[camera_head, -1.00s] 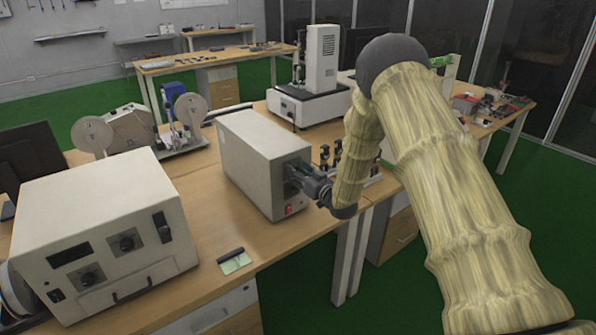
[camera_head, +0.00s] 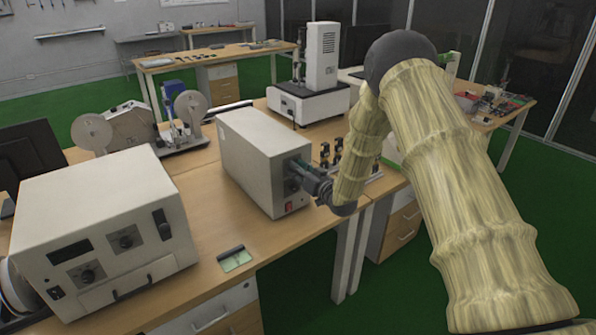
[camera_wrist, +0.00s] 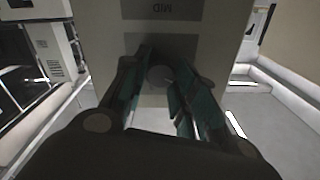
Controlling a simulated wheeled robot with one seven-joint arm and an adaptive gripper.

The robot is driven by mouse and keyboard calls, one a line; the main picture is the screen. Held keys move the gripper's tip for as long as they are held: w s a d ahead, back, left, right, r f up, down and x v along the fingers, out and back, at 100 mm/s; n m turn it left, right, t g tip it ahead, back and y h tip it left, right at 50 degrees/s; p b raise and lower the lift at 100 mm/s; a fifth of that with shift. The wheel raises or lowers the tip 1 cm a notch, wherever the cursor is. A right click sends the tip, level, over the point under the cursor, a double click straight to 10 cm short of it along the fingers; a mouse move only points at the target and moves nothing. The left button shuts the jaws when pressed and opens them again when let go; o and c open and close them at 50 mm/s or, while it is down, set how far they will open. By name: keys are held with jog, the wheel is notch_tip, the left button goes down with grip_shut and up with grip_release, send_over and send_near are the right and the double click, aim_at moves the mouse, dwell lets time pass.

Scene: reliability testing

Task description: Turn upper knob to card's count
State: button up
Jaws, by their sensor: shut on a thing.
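My gripper (camera_head: 298,178) is at the front panel of the middle grey box (camera_head: 250,160). In the wrist view my gripper (camera_wrist: 160,75) has its dark, teal-padded fingers shut around a round grey knob (camera_wrist: 160,78) on that panel. A panel label reading MID (camera_wrist: 160,9) shows upside down above the knob in the wrist view. The knob's pointer and setting cannot be made out. A small pale green card (camera_head: 236,262) with a dark top edge lies on the table in front of the boxes. Its marks are too small to count.
A larger cream box (camera_head: 100,220) with two dark knobs stands at left. A red switch (camera_head: 289,207) is low on the middle box's panel. Small dark parts (camera_head: 335,155) stand just right of that panel. Bare tabletop (camera_head: 210,225) lies between the boxes.

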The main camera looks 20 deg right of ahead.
jog(key=shift+d+f+m+b, duration=0.1)
jog(key=shift+m+b, duration=0.85)
jog(key=shift+m, duration=1)
jog(key=shift+d+m+b, duration=0.1)
jog(key=shift+m+b, duration=0.85)
jog(key=shift+m, duration=1)
jog(key=o, duration=1)
jog(key=shift+a, duration=0.1)
